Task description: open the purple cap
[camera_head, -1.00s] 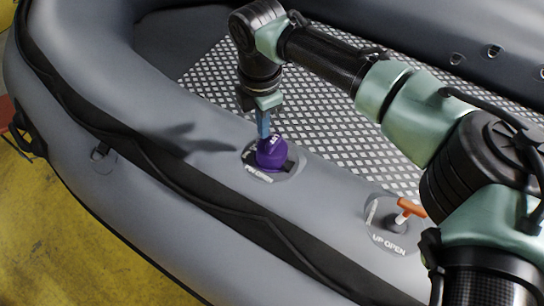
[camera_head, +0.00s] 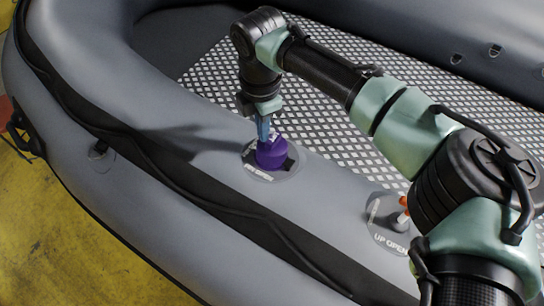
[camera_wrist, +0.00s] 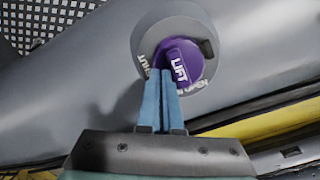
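The purple cap (camera_head: 271,155) sits on a round grey valve base (camera_head: 290,172) on the boat's side tube. In the wrist view the cap (camera_wrist: 190,55) shows a raised ridge marked LIFT, with white lettering on the base around it. My gripper (camera_head: 264,137) points down at the cap from above. In the wrist view its two blue fingers (camera_wrist: 166,74) are close together, their tips at the cap's ridge with a little purple between them. The tips partly hide the ridge and some lettering.
A second valve (camera_head: 390,235) marked UP OPEN, with an orange handle (camera_head: 404,203), lies to the right, partly behind my arm. A black rub strip (camera_head: 190,180) runs along the tube. The patterned boat floor (camera_head: 320,105) is clear beyond it.

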